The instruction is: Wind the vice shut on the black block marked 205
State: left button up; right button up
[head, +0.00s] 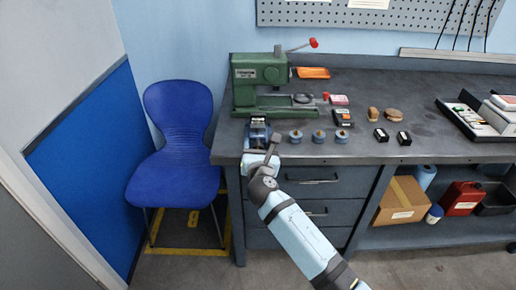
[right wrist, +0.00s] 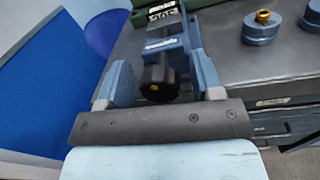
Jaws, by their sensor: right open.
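The blue vice (head: 258,131) stands at the front left of the bench; it also shows in the right wrist view (right wrist: 165,46). A black block with a pale marked label (right wrist: 163,12) sits at its far end, between the jaws as far as I can see. The vice's black knob (right wrist: 158,84) points toward me. My right gripper (right wrist: 160,88) is open, one finger left and one right of the knob, with gaps visible on both sides. In the head view my right gripper (head: 262,160) is at the bench's front edge, before the vice. My left gripper is out of view.
A green press (head: 259,76) stands behind the vice. Several round blue pieces with brass tops (head: 318,136) sit to its right. Two black blocks (head: 403,138) lie farther right, near a tray (head: 480,117). A blue chair (head: 179,140) stands left of the bench (head: 370,155).

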jog(key=c, duration=0.9)
jog(key=shift+f, duration=0.1)
jog(key=m+b, duration=0.1)
jog(key=m, duration=0.3)
jog(key=shift+b, duration=0.35)
jog(key=shift+m+b, duration=0.5)
jog(key=shift+m, duration=0.9)
jog(key=o, duration=0.9)
